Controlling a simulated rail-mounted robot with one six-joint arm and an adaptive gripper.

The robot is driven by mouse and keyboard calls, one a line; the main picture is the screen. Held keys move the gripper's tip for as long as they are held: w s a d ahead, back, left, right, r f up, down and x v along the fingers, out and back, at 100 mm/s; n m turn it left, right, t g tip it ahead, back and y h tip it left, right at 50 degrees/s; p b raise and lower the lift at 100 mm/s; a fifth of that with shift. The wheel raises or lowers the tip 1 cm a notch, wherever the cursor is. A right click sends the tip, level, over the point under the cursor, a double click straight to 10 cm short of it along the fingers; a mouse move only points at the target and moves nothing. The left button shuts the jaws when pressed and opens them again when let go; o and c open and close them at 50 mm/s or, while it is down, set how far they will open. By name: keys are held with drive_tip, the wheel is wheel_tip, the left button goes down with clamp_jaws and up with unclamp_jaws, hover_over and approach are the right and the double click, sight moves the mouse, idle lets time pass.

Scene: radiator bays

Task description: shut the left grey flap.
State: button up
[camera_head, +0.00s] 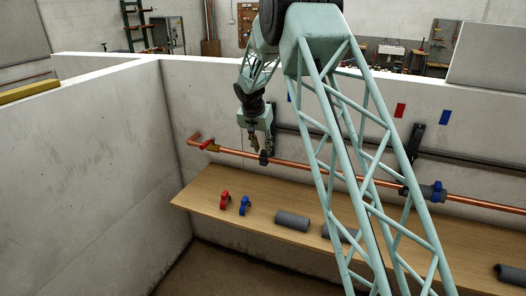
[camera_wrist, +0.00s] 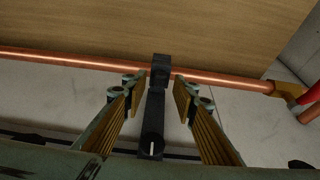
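The left dark grey flap (camera_wrist: 153,128) shows in the wrist view as a long narrow piece with a white mark. It runs from a dark holder block (camera_wrist: 160,70) on the copper pipe (camera_wrist: 75,61). In the head view the left holder (camera_head: 264,157) sits on the pipe, partly behind my gripper (camera_head: 254,146). My gripper is open and empty, pointing down near the wall. In the wrist view its fingers (camera_wrist: 158,88) stand on both sides of the holder and flap, with gaps. I cannot tell how far the flap is tilted.
Another dark flap (camera_head: 414,146) stands upright at the right, near a grey sleeve (camera_head: 424,191) on the pipe. A wooden shelf (camera_head: 205,196) below holds a red clamp (camera_head: 225,200), a blue clamp (camera_head: 244,205) and grey tubes (camera_head: 292,220). A red-handled valve (camera_head: 208,144) is left of my gripper.

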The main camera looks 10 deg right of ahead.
drive_tip(key=shift+x, duration=0.75)
drive_tip(key=c, duration=0.8)
drive_tip(key=shift+c, duration=0.2)
drive_tip(key=shift+w+d+r+p, duration=0.1)
drive_tip(key=shift+r+p, duration=0.05)
drive_tip(key=shift+p, duration=0.45)
drive_tip(key=g+p, duration=0.1)
drive_tip(key=p, duration=0.1)
drive_tip(key=y+p, duration=0.1)
drive_tip(key=p, duration=0.2)
drive_tip(key=shift+w+d+g, duration=0.3)
drive_tip(key=shift+w+g, duration=0.1)
drive_tip(key=shift+w+d+g+y+p, duration=0.1)
drive_tip(key=shift+w+g+y+p, duration=0.3)
drive_tip(key=shift+p, duration=1.05)
drive_tip(key=shift+s, duration=0.2)
